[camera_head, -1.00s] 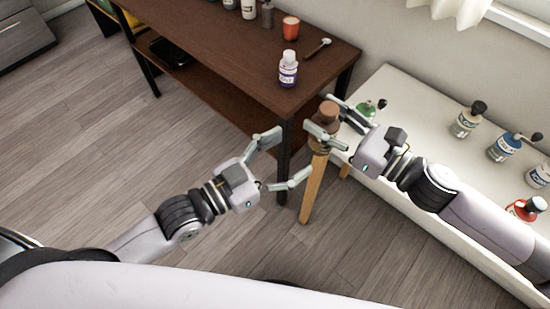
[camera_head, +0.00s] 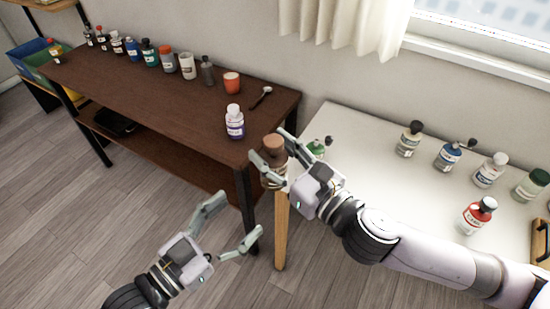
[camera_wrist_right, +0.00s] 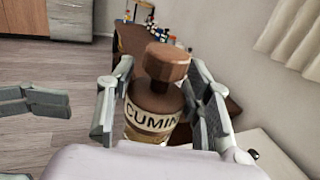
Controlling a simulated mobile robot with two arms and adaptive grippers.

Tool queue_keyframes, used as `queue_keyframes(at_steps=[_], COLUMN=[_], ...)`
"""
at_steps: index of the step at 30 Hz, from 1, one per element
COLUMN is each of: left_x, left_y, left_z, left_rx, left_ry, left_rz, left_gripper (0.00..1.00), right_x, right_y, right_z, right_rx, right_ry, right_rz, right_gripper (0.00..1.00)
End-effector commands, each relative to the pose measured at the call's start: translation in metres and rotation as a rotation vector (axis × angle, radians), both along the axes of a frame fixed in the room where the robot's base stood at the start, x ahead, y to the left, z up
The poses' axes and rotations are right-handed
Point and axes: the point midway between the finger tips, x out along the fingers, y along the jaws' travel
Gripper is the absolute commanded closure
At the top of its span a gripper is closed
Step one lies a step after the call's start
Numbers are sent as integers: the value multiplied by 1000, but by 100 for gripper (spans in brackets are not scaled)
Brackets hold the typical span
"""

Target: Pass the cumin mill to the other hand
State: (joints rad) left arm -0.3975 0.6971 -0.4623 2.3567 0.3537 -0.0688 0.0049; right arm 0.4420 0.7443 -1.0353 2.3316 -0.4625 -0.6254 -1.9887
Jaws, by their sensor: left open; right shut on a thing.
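The cumin mill (camera_head: 274,150) is a brown bottle with a rounded brown top. In the right wrist view, the mill (camera_wrist_right: 155,95) stands upright between the fingers and its label reads CUMIN. My right gripper (camera_head: 272,171) is shut on it, holding it in the air beside the dark table's corner. My left gripper (camera_head: 238,214) is open and empty, below and left of the mill in the head view, apart from it. Fingers of my left gripper (camera_wrist_right: 35,101) also show at the left edge of the right wrist view. The mill's lower end is hidden there.
A dark wooden table (camera_head: 165,100) holds a purple-labelled bottle (camera_head: 235,125), an orange cup (camera_head: 232,82), a spoon (camera_head: 261,97) and a row of bottles. A white counter (camera_head: 370,185) at right holds several mills and bottles. Open floor lies at left.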

Motion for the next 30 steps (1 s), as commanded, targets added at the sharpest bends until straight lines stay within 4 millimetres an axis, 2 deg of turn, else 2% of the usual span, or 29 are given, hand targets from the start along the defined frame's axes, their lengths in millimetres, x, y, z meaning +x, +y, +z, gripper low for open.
queue_keyframes(at_steps=[21,30], left_x=[0,0], left_y=[0,0], left_z=[0,0], left_rx=[0,0], left_ry=[0,0], left_rz=[0,0], left_gripper=[29,29], right_x=[10,13], right_y=[12,13], right_z=[51,64], right_rx=[7,3], right_ry=[1,0], right_rz=[-541,-700], right_gripper=[85,85])
